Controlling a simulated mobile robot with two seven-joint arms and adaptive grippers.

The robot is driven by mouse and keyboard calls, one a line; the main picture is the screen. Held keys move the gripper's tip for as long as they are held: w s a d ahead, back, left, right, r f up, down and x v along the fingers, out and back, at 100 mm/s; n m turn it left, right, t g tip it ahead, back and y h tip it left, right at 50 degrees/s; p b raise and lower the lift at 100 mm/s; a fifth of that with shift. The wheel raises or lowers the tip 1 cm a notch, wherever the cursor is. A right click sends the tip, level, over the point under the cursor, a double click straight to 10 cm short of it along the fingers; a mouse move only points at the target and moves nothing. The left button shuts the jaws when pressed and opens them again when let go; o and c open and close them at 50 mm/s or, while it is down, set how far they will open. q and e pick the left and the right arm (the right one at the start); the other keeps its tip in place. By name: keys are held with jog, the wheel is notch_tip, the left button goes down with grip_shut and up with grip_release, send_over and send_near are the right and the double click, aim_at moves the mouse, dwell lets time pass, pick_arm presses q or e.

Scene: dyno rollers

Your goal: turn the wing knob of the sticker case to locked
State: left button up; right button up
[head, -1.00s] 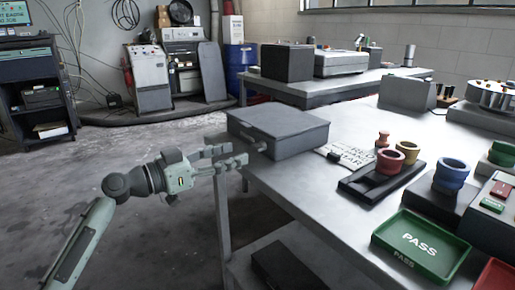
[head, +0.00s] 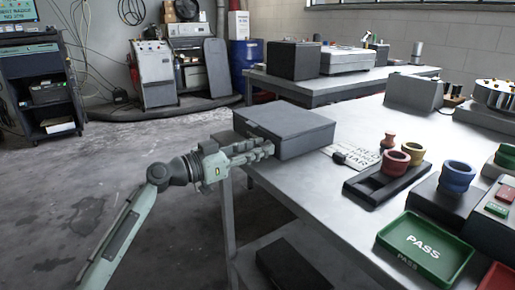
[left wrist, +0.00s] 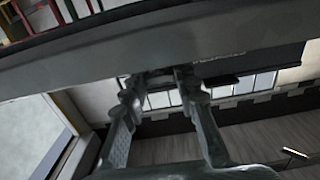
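The sticker case (head: 290,128) is a dark grey flat box with its lid down, at the near left corner of the grey table. My left gripper (head: 268,149) reaches from the left to the case's left side, its fingertips at the place of the wing knob. The fingers hide the knob in the head view, so its angle cannot be read. In the left wrist view the two fingers (left wrist: 158,84) stand partly apart, tips at the edge of a grey surface. A dark shape shows between the tips; whether they grip it is unclear. My right gripper is out of view.
A black holder (head: 372,187) with red and yellow rings, a blue ring (head: 457,176) and a green PASS tray (head: 426,247) stand to the right. Open floor lies left of the table.

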pick_arm(q)
grip_shut()
jog(key=n, duration=0.4)
jog(key=shift+n, duration=1.2)
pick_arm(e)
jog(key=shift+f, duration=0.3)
pick_arm(q)
jog(key=shift+f+n, duration=0.1)
jog(key=shift+n, duration=0.2)
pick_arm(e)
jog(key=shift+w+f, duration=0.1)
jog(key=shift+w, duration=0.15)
